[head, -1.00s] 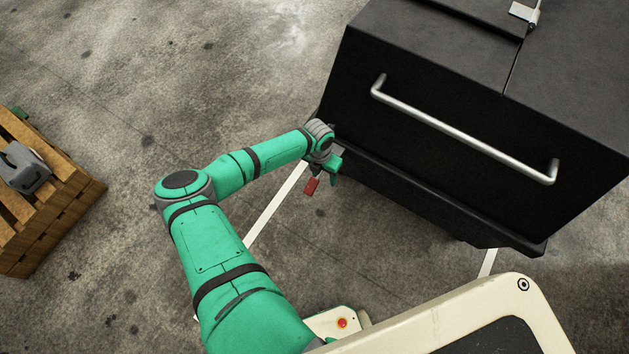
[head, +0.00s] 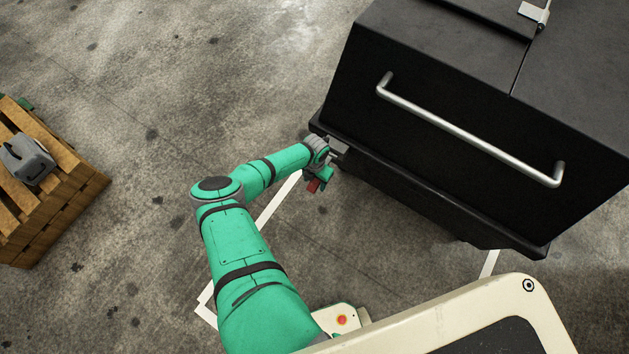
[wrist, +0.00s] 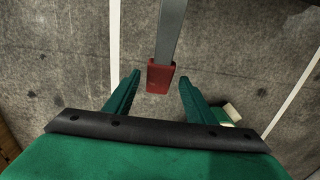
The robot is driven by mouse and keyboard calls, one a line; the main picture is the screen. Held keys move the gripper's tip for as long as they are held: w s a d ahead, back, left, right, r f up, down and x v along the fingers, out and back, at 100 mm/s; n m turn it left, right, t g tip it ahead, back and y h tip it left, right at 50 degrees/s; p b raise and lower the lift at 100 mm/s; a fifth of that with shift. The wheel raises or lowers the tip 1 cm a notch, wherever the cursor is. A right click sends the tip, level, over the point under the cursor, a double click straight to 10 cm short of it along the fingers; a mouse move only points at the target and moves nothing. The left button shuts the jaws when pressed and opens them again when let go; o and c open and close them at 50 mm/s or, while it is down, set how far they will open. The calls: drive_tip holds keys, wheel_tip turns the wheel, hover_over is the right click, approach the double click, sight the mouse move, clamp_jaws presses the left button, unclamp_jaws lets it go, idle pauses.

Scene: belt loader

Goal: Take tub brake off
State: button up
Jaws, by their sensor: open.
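The black tub (head: 440,130) stands at the right in the head view, with a silver handle bar (head: 470,130) on its near side. The brake lever is a grey bar (wrist: 170,35) with a red end (wrist: 159,80) in the wrist view. The red end also shows in the head view (head: 313,186), low by the tub's left corner and partly covered by my gripper. My gripper (wrist: 159,76) is open, with one green finger on each side of the red end. Gaps show on both sides. I cannot tell how deep the end sits between the fingertips.
A wooden pallet (head: 60,205) with a grey object (head: 27,160) on it stands at the far left. White lines (head: 275,205) mark the concrete floor. A cream panel with a red button (head: 341,320) is at the bottom. The floor between pallet and tub is clear.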

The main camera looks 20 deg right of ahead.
drive_tip(key=shift+a+f, duration=0.1)
drive_tip(key=shift+c, duration=0.6)
clamp_jaws()
drive_tip(key=shift+w, duration=0.1)
